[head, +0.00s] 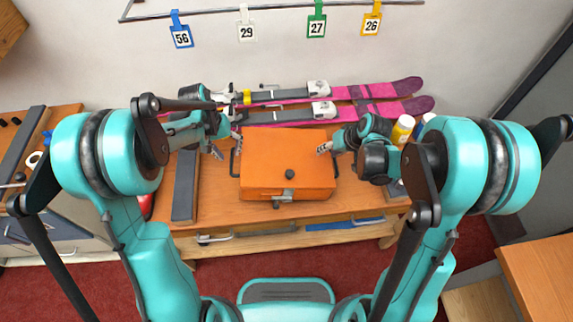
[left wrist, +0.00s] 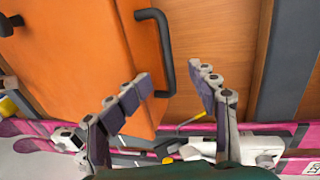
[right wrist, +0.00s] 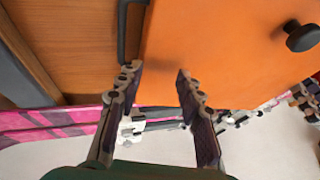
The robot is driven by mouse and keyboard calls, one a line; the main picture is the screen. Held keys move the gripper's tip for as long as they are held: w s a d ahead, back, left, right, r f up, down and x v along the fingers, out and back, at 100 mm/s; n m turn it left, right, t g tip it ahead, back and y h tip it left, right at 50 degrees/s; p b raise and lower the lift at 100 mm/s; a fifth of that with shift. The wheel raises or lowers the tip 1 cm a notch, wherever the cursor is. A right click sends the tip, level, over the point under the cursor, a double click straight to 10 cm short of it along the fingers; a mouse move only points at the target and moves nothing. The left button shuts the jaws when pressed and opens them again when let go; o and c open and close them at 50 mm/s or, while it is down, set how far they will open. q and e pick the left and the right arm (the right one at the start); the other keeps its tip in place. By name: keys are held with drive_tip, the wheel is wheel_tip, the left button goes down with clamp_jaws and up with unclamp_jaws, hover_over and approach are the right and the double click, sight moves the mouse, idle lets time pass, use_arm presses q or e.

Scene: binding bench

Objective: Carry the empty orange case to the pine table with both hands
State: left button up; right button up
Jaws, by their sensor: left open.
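The orange case (head: 262,160) sits closed on the wooden workbench, with a dark knob on its lid and a dark handle on each side. My left gripper (head: 227,145) is open at the case's left handle. In the left wrist view that handle (left wrist: 166,45) runs down between the spread fingertips, apart from both. My right gripper (head: 327,147) is open near the case's right side. In the right wrist view the other handle (right wrist: 122,30) lies beyond the left fingertip, and the right fingertip is over the case. A light wooden table (head: 550,268) shows at lower right; I cannot tell whether it is pine.
Pink skis (head: 392,90) lie behind the case. A long dark block (head: 185,185) lies left of it. A yellow-labelled bottle (head: 402,130) stands to the right, behind my right arm. Numbered tags hang on a wall rail. Red carpet covers the floor in front.

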use_arm(q)
drive_tip(key=shift+v, duration=0.9)
use_arm(e)
drive_tip(key=shift+d, duration=0.15)
use_arm(q)
drive_tip(key=shift+a, duration=0.1)
drive_tip(key=shift+f, duration=0.1)
use_arm(e)
drive_tip(key=o, duration=0.8)
drive_tip(key=v, duration=1.2)
